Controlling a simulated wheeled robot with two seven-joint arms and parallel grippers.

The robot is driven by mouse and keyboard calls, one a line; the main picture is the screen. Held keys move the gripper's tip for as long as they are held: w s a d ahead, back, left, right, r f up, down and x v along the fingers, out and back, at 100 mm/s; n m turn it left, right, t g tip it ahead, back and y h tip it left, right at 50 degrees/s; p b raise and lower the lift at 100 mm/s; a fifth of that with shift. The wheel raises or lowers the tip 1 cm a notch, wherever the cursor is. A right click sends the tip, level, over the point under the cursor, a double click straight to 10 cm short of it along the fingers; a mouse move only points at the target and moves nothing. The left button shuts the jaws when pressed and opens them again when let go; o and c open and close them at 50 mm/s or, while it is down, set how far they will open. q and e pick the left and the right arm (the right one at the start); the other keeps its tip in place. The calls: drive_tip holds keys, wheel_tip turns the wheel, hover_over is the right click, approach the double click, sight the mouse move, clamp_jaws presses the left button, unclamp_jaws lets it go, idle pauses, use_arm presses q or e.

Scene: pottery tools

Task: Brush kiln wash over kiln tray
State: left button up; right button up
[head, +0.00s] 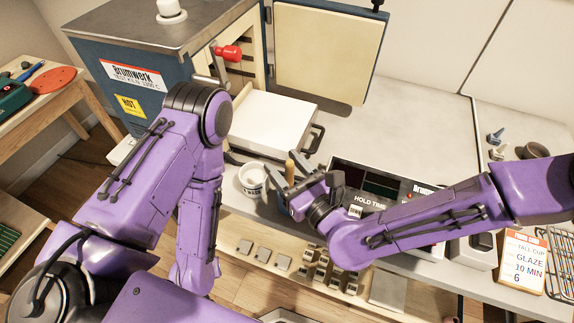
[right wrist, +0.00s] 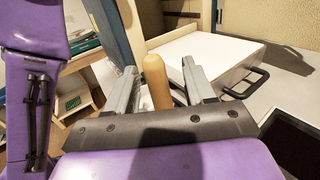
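The white kiln tray (head: 270,122) is pulled out in front of the open kiln, with a black handle on its right; it also shows in the right wrist view (right wrist: 205,55). A white labelled pot (head: 252,180), perhaps the kiln wash, stands on the counter in front of the tray. A wooden handle (right wrist: 155,78), likely the brush's, stands upright between the fingers of my right gripper (right wrist: 157,88), with gaps on both sides. My right gripper also shows in the head view (head: 290,178). The handle's lower end is hidden. My left gripper is not visible.
The blue kiln (head: 150,65) stands behind, its cream door (head: 322,50) open to the right. A control box (head: 385,190) lies under my right forearm. A glaze card (head: 522,260) stands at right. The counter behind the box (head: 420,125) is clear.

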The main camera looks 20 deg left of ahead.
drive_tip(key=b+v, duration=0.3)
drive_tip(key=v, duration=0.4)
drive_tip(key=shift+s+d+f, duration=0.15)
drive_tip(key=shift+d+f, duration=0.05)
drive_tip(key=shift+d, duration=0.15)
drive_tip(key=p+v, duration=0.1)
drive_tip(key=p, duration=0.1)
drive_tip(key=p+v, duration=0.2)
drive_tip(key=shift+a+r+p, duration=0.1)
drive_tip(key=shift+r+p, duration=0.1)
drive_tip(key=shift+p, duration=0.15)
